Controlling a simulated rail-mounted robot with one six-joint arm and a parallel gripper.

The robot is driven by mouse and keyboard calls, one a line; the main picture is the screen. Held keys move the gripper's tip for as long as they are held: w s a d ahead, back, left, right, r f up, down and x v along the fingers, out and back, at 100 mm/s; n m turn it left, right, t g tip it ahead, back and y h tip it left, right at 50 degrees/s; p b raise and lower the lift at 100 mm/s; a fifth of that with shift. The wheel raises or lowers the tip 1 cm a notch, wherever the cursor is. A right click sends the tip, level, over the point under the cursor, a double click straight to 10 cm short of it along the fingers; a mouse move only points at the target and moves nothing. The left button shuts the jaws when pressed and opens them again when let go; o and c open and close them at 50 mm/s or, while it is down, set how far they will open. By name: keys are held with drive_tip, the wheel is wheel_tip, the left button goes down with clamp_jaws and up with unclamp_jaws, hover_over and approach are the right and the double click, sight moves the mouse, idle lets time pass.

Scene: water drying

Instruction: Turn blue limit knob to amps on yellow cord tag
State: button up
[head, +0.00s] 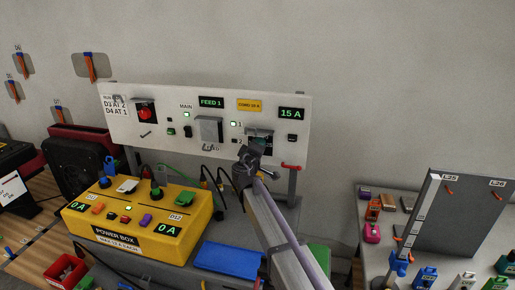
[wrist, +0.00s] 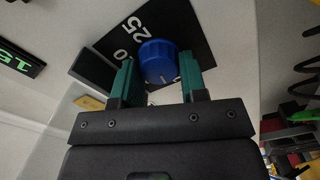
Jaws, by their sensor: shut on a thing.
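The blue limit knob (wrist: 158,62) sits on a black dial plate (wrist: 183,22) marked 25 and another number partly hidden. My gripper (wrist: 163,82) has its green fingers on either side of the knob, shut on it. In the head view my gripper (head: 252,153) is at the right part of the white panel and hides the knob. The yellow cord tag (head: 249,105) is on the panel above; it reads CORD and an amp value too small to read surely. The green display (head: 291,114) to its right reads 15 A.
The white panel (head: 165,109) also carries a red knob (head: 145,114), switches and a FEED 1 display (head: 211,102). A yellow power box (head: 143,225) and a blue tray (head: 228,257) are below. A red handle (head: 292,166) is at the panel's lower right edge.

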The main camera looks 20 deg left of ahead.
drive_tip(key=shift+n, duration=1)
drive_tip(key=o, duration=0.9)
drive_tip(key=shift+s, duration=0.1)
drive_tip(key=s, duration=0.7)
drive_tip(key=s+d, duration=0.1)
drive_tip(key=s, duration=0.2)
drive_tip(key=shift+s+d, duration=0.1)
drive_tip(key=shift+s, duration=0.2)
